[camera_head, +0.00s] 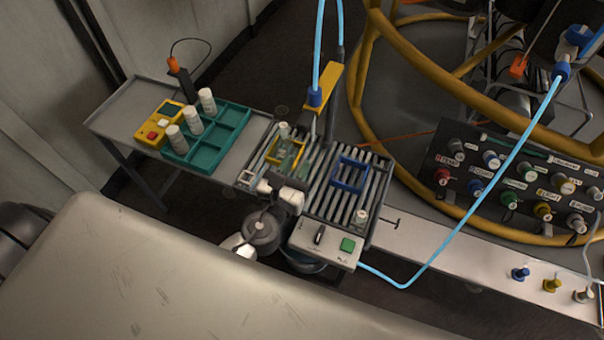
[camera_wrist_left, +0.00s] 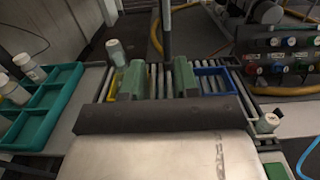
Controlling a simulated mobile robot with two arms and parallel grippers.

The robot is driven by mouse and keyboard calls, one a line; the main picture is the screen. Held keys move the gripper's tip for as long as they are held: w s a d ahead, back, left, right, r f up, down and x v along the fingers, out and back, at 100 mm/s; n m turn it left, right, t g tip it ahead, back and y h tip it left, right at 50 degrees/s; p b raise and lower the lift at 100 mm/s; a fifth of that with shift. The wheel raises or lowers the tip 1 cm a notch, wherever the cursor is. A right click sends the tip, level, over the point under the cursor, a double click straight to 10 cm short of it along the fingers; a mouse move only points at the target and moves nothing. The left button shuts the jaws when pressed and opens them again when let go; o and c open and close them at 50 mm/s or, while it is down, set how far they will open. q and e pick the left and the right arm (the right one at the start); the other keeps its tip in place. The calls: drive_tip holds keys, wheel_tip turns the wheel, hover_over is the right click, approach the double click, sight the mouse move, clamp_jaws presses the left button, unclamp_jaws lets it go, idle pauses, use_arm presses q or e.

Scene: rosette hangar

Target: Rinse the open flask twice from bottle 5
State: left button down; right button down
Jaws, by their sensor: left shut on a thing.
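My left gripper (camera_head: 290,158) is over the yellow frame (camera_head: 272,157) on the roller tray. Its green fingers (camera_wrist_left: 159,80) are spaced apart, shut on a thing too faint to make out. A small pale bottle (camera_head: 284,130) stands just behind the fingers; it also shows at their left in the wrist view (camera_wrist_left: 115,50). Three white bottles (camera_head: 193,121) stand upright in the teal rack (camera_head: 231,142) on the left. Their numbers are unreadable, so I cannot tell which is bottle 5. I cannot clearly see the open flask. My right gripper is out of view.
A blue frame (camera_head: 350,175) on the rollers looks empty. A small white container (camera_head: 361,216) stands at the tray's front right. A yellow arm (camera_head: 328,88) with a blue hose (camera_head: 318,45) rises behind. A yellow control box (camera_head: 157,128) lies left of the rack.

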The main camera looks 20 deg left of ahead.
use_arm(q)
drive_tip(key=shift+s+a+f, duration=0.1)
drive_tip(key=shift+s+a, duration=0.15)
drive_tip(key=shift+s, duration=0.35)
drive_tip(key=shift+s+a, duration=0.25)
drive_tip(key=shift+s, duration=0.35)
drive_tip(key=shift+s+d, duration=0.75)
drive_tip(key=shift+d, duration=0.15)
drive_tip(key=shift+w+d+r, duration=0.15)
drive_tip(key=shift+w+d, duration=0.15)
drive_tip(key=shift+d, duration=0.2)
drive_tip(key=shift+w+d+r, duration=0.15)
drive_tip(key=shift+w+d, duration=0.15)
drive_tip(key=shift+d, duration=0.2)
drive_tip(key=w, duration=0.1)
drive_tip(key=w+a+p, duration=0.1)
drive_tip(key=shift+w+f, duration=0.15)
drive_tip(key=shift+w, duration=0.2)
drive_tip(key=shift+w+a, duration=0.1)
drive_tip(key=shift+a, duration=0.3)
